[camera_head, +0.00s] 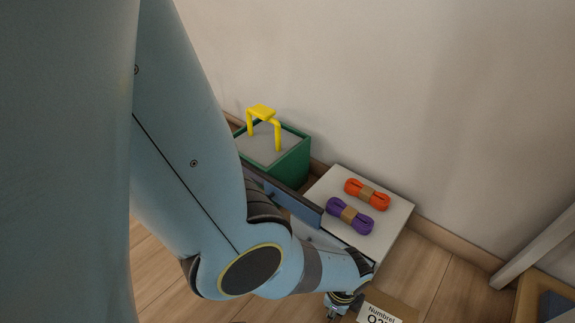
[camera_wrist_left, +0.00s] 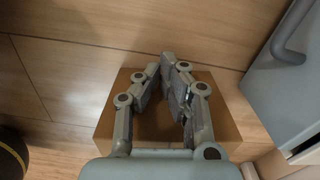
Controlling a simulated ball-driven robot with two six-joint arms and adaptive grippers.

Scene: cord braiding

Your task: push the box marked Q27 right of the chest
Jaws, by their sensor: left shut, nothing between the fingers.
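The brown box (camera_head: 399,309) is at the bottom edge of the head view, partly cut off. Its white label (camera_head: 378,315) reads roughly "Number Q2", the rest hidden. The chest (camera_head: 393,216) has a pale top and blue front, and stands against the wall behind the box. My left gripper (camera_head: 341,303) is just left of the box. In the left wrist view my left gripper (camera_wrist_left: 168,68) is shut and empty, in front of the brown box (camera_wrist_left: 222,122). I cannot tell whether it touches the box. The chest (camera_wrist_left: 262,88) is at the right there.
An orange cord bundle (camera_head: 367,195) and a purple one (camera_head: 350,215) lie on the chest. A green bin (camera_head: 292,164) with a yellow handle-like piece (camera_head: 262,112) stands to its left. A wooden piece of furniture (camera_head: 535,300) is at far right. Bare floor (camera_head: 440,275) lies between.

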